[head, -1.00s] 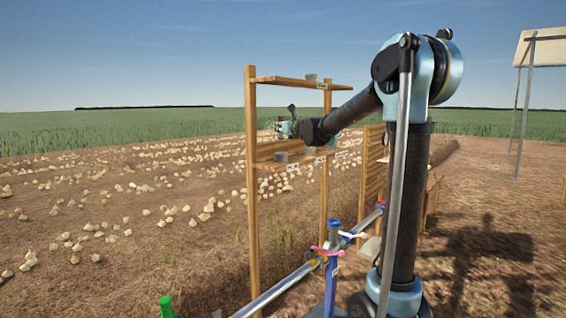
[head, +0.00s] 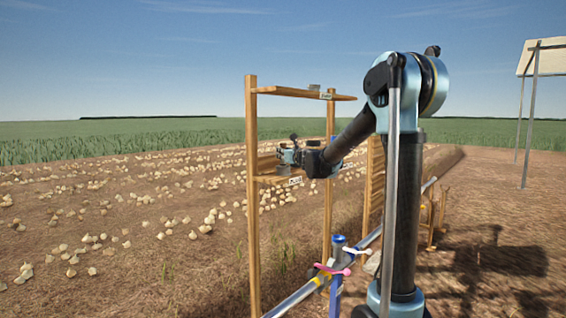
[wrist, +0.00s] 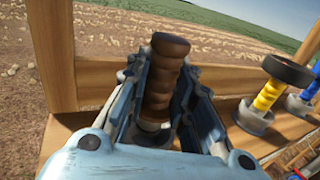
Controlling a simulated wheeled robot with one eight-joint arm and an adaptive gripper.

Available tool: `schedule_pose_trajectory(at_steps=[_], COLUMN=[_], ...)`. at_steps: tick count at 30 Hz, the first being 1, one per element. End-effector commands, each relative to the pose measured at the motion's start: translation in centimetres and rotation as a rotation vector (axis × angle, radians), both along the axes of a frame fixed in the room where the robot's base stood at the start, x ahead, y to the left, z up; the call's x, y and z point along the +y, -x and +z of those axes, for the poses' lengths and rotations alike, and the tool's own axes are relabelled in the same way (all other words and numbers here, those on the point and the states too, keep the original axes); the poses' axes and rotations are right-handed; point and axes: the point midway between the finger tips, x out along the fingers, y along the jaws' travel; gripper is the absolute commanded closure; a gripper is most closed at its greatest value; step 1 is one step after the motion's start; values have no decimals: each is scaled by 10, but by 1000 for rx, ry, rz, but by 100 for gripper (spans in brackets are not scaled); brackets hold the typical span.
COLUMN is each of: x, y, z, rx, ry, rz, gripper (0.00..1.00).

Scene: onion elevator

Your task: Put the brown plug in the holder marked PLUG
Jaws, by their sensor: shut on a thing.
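The brown plug (wrist: 165,75) is a ribbed, dark-topped cylinder, upright between the fingers of my gripper (wrist: 167,100) in the wrist view. The fingers are shut on it. A grey round holder (wrist: 152,137) shows at the plug's lower end, partly hidden by the fingers; I cannot tell how deep the plug sits in it. In the head view my gripper (head: 290,155) is low over the wooden shelf (head: 268,181), near a grey holder and a small white label (head: 295,181) that seems to read PLUG.
In the wrist view, a yellow-handled piece with a black disc (wrist: 285,70) stands in a grey holder to the right. A blue piece (wrist: 308,92) stands beyond it. Wooden posts (head: 251,190) rise beside the shelf, and an upper board (head: 300,93) lies above.

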Motion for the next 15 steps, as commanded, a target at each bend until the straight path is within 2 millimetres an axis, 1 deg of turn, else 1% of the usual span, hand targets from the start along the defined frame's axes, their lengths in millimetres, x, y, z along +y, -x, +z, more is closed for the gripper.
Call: schedule_pose_trajectory(at_steps=[1,3,6,15], x=[0,0,0,0], y=[0,-1,0,0], z=[-7,-16,-22,-24], rx=[0,0,0,0], ry=[0,0,0,0], rz=[0,0,0,0], gripper=[100,100,100,100])
